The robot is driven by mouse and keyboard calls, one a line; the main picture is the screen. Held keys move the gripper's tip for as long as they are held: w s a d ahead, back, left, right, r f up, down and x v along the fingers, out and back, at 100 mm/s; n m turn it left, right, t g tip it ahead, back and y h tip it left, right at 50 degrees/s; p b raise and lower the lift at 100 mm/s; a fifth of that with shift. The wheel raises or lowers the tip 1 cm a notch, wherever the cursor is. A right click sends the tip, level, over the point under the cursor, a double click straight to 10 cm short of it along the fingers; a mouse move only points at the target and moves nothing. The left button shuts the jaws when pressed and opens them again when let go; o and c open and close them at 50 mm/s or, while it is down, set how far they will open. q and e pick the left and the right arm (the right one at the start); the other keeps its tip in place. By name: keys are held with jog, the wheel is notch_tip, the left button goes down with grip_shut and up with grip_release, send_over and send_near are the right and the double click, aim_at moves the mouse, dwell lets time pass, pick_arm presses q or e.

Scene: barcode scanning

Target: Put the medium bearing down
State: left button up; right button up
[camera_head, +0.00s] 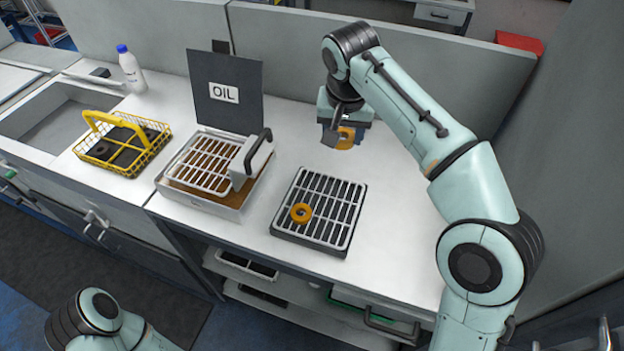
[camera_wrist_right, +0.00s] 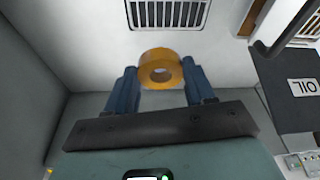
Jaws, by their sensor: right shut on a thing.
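My right gripper (camera_head: 341,136) is shut on an orange bearing (camera_head: 347,141), held toward the back of the white counter, right of the oil sign. In the right wrist view the bearing (camera_wrist_right: 147,68) sits between the two blue fingers of the gripper (camera_wrist_right: 161,84); its round hole faces the camera. My left gripper is out of view; only part of my left arm shows at the bottom left.
A yellow wire basket (camera_head: 94,160) and a white bottle (camera_head: 131,70) are further left. Free counter lies right of the grate.

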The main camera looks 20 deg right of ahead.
jog(key=shift+w+f, duration=0.1)
notch_tip(320, 180, down, 8)
jog(key=b, duration=0.4)
send_over(336, 197)
jog(key=s, duration=0.1)
jog(key=f, duration=0.6)
jog(key=shift+a+f, duration=0.2)
jog(key=shift+f, duration=0.15)
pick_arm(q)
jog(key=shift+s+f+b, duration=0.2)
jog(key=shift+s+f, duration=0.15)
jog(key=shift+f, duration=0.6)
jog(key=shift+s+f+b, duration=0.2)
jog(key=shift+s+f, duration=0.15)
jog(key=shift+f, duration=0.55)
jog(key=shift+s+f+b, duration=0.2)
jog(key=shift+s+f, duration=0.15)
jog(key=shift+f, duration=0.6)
pick_arm(e)
jog(key=shift+f, duration=2.4)
jog(key=shift+f, duration=0.2)
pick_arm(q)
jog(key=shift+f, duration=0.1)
pick_arm(e)
jog(key=o, duration=1.2)
jog(key=shift+o, duration=0.2)
jog(key=shift+r, duration=0.1)
